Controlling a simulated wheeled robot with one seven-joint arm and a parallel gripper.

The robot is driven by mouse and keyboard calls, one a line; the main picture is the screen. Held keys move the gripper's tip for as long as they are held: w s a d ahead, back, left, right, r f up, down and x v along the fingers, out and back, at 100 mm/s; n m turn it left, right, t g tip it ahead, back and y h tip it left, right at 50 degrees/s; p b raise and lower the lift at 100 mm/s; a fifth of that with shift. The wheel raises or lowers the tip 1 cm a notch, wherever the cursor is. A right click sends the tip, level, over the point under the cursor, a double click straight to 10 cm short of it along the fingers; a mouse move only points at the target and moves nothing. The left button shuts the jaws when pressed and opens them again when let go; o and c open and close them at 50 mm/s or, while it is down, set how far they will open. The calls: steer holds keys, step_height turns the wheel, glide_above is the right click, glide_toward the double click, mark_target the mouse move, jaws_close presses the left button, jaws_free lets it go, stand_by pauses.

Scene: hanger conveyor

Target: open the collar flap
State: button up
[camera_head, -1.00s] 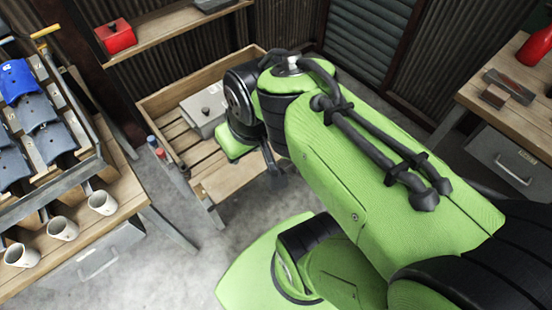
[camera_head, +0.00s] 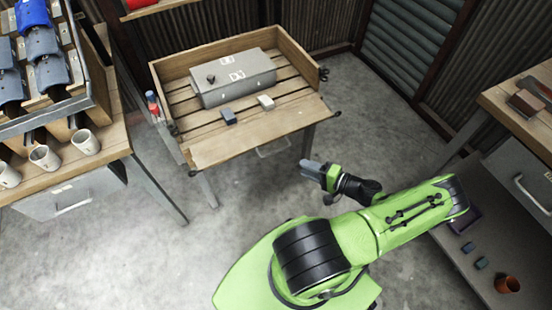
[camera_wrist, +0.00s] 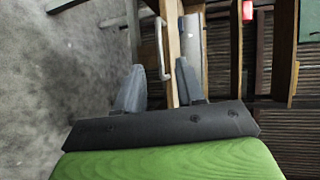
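I cannot tell for sure which part is the collar flap. A grey box (camera_head: 245,74) with a dark knob (camera_head: 211,78) and white marks on it sits on the slatted wooden bench (camera_head: 232,150). No raised flap shows on it. Several blue and grey curved, flap-like pieces (camera_head: 47,72) lie on the sloped rack at the left. My gripper (camera_head: 308,168) is in the air in front of the bench's right side, away from the box. In the wrist view, its two fingers (camera_wrist: 160,85) are apart with nothing held between them.
A small blue block (camera_head: 229,116) and a white block (camera_head: 266,102) lie before the box. Red and blue bottles (camera_head: 153,103) stand at the bench's left. White mugs (camera_head: 45,157) line the left table. Another workbench (camera_head: 540,110) is at right. Concrete floor is clear between.

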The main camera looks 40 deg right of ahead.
mark_target(275, 151)
steer(key=shift+m+t+h, duration=0.6)
steer(key=shift+m+h, duration=0.3)
steer(key=w+f+b, duration=0.1)
steer(key=w, duration=0.4)
steer(key=w+a+f+b, duration=0.1)
steer(key=w, duration=0.4)
steer(key=w+f+b, duration=0.1)
steer(key=w+f, duration=0.1)
steer(key=w, duration=0.2)
steer(key=shift+w+a, duration=0.15)
steer(key=shift+w, duration=0.25)
steer(key=shift+c, duration=0.3)
jaws_close()
